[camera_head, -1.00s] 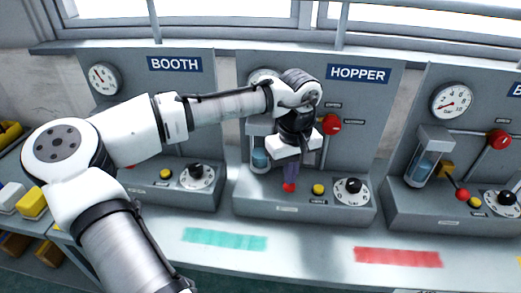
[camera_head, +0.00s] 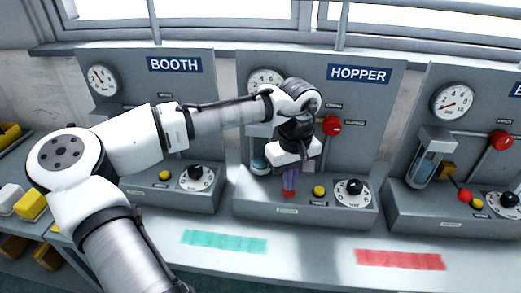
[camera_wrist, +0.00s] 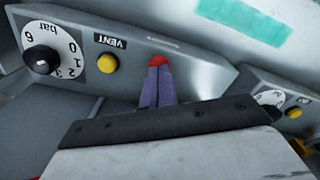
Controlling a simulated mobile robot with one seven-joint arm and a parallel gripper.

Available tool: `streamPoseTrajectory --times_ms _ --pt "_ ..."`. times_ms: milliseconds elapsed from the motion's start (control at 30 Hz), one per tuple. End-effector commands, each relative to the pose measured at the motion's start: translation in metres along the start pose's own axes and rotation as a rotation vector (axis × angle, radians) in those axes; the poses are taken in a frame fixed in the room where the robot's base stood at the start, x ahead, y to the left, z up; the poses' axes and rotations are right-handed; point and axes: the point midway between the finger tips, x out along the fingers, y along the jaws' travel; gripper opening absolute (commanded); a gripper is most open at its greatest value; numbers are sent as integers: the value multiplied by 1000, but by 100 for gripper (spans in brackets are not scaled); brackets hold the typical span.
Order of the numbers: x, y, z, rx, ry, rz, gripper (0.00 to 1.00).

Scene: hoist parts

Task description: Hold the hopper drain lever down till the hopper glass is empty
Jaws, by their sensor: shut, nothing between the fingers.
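The hopper panel carries the HOPPER sign (camera_head: 359,74). My gripper (camera_head: 289,189) is shut and points down at the front of this panel. Its fingertips are against the red knob of the drain lever (camera_head: 289,195), from above. In the wrist view the red knob (camera_wrist: 158,60) shows just beyond the closed fingertips (camera_wrist: 158,70); the rest of the lever is hidden. The hopper glass (camera_head: 260,162) is mostly hidden behind my arm. Blue content shows in its lower part, but its level cannot be told.
A yellow button (camera_head: 319,190) and a black-knobbed dial (camera_head: 352,189) sit right of the lever. A red valve knob (camera_head: 332,125) is above. The booth panel (camera_head: 225,110) stands left. The bench with green (camera_head: 224,241) and red strips (camera_head: 399,259) is clear.

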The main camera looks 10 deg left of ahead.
Motion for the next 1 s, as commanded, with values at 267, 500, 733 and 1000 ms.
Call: streamPoseTrajectory --times_ms 267,500,733,1000 --pt "0 0 0 0 -1 -1 0" --pt "-2 0 0 0 -1 -1 0" --pt "-19 0 0 1 -1 1 0" --pt "-41 0 0 0 -1 1 0"
